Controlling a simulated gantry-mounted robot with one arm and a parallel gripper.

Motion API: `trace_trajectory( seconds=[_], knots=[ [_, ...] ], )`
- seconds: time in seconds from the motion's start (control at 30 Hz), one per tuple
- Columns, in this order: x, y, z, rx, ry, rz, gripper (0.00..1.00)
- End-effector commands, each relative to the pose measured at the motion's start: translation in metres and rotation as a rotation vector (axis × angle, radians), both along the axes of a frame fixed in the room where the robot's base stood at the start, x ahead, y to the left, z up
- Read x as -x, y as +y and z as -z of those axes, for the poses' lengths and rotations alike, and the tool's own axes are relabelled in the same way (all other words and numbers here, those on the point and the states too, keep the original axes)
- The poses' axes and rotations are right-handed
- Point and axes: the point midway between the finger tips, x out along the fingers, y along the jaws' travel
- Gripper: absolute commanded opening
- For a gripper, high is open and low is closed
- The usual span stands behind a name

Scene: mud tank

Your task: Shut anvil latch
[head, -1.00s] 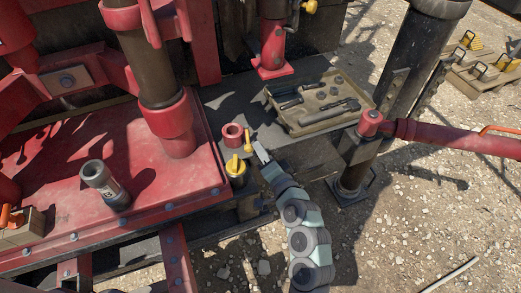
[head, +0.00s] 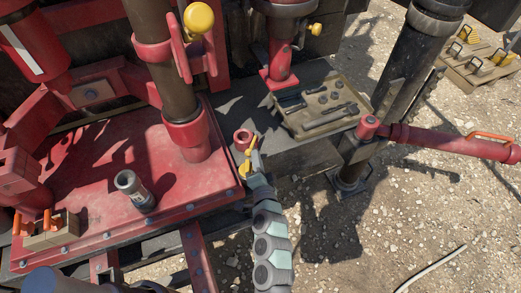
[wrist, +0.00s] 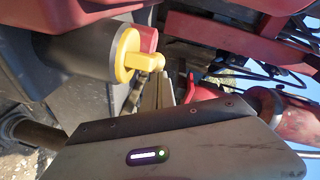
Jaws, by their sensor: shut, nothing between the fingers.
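The latch appears to be the yellow part (head: 244,169) at the edge of the red deck, with a yellow lever (head: 250,146) beside a red ring. In the wrist view a yellow collar (wrist: 128,54) with a stubby yellow lever (wrist: 147,62) sits on the end of a dark grey cylinder (wrist: 85,55). My gripper (head: 255,160) is shut and empty, right beside the yellow part. In the wrist view my gripper's fingertips (wrist: 162,80) are just below and right of the lever; I cannot tell whether they touch it.
A tan tool tray (head: 320,128) lies behind and to the right. A grey canister (head: 134,190) stands on the red deck (head: 90,150). Open gravel (head: 390,240) is at the front right.

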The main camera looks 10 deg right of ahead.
Motion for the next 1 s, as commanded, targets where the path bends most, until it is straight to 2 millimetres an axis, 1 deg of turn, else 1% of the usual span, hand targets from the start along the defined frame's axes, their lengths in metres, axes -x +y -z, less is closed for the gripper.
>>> trace_trajectory(
  seconds=[0.1,0.43,0.57,0.7,0.8,1.0],
  knots=[
    [0.000,0.002,0.001,0.001,0.000,-0.001,0.00],
    [0.000,0.001,-0.001,0.000,-0.001,-0.002,0.00],
    [0.003,-0.004,-0.007,0.001,-0.002,-0.005,0.00],
    [0.009,-0.017,-0.019,0.002,-0.003,-0.007,0.00],
    [0.029,-0.011,-0.021,0.000,0.000,-0.011,0.00],
    [0.066,-0.005,-0.023,0.000,0.001,-0.012,0.00]
  ],
)
